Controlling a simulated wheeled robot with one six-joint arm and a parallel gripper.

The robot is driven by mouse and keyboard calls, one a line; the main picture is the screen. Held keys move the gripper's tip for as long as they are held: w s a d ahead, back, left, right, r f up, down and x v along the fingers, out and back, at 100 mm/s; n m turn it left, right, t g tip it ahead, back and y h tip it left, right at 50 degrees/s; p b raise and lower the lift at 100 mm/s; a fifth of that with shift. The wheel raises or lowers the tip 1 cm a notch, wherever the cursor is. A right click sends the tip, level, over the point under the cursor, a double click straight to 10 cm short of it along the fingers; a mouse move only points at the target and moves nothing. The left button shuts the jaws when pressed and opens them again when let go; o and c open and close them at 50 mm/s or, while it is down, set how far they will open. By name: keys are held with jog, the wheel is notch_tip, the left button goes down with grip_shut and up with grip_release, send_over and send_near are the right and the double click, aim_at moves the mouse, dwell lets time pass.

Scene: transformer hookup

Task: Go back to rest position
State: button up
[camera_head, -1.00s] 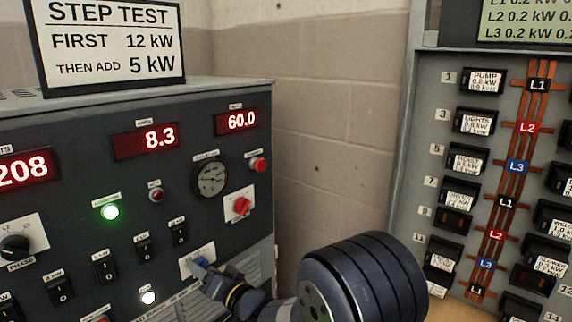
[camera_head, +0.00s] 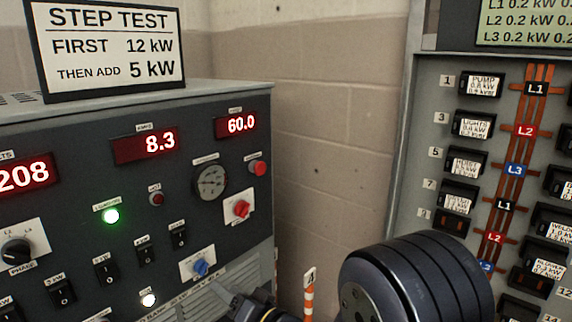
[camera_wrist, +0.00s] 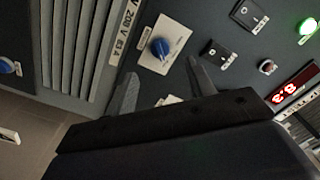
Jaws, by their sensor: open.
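My gripper (camera_head: 232,296) is low in the head view, just below and right of the blue knob (camera_head: 201,267), and apart from it. The wrist view shows my gripper (camera_wrist: 160,82) with its two fingers spread and nothing between them. The blue knob (camera_wrist: 160,47) lies beyond the fingertips there, on its white plate. The dark load bank panel (camera_head: 90,240) carries red displays reading 208, 8.3 and 60.0. A green lamp (camera_head: 110,215) and a white lamp (camera_head: 148,299) are lit.
A breaker panel (camera_head: 400,190) with labelled breakers stands at right. A red knob (camera_head: 241,208) and several black switches are on the load bank. A step test sign (camera_head: 112,92) stands on top. An orange-and-white post (camera_head: 309,295) stands in the gap before the wall.

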jog(key=x, duration=0.8)
jog(key=shift+w+a+f, duration=0.1)
jog(key=shift+a+f, duration=0.05)
jog(key=shift+a, duration=0.05)
jog(key=shift+w+a+f+b, duration=0.15)
jog(key=shift+w+a+b, duration=0.15)
jog(key=shift+b, duration=0.2)
jog(key=n+b, duration=0.2)
jog(key=n, duration=0.2)
jog(key=shift+d, duration=0.15)
jog(key=n+b, duration=0.3)
jog(key=n, duration=0.1)
jog(key=shift+d+f+n, duration=0.1)
jog(key=shift+n, duration=0.3)
jog(key=h+p, duration=0.1)
jog(key=p, duration=0.2)
send_near(204, 273)
jog(key=shift+s+d+r, duration=0.25)
jog(key=shift+s+d, duration=0.1)
jog(key=shift+d, duration=0.2)
jog(key=shift+s+d+r, duration=0.3)
jog(key=shift+s+d, duration=0.05)
jog(key=shift+d, duration=0.15)
jog(key=shift+s+f, duration=0.1)
jog(key=shift+f, duration=0.05)
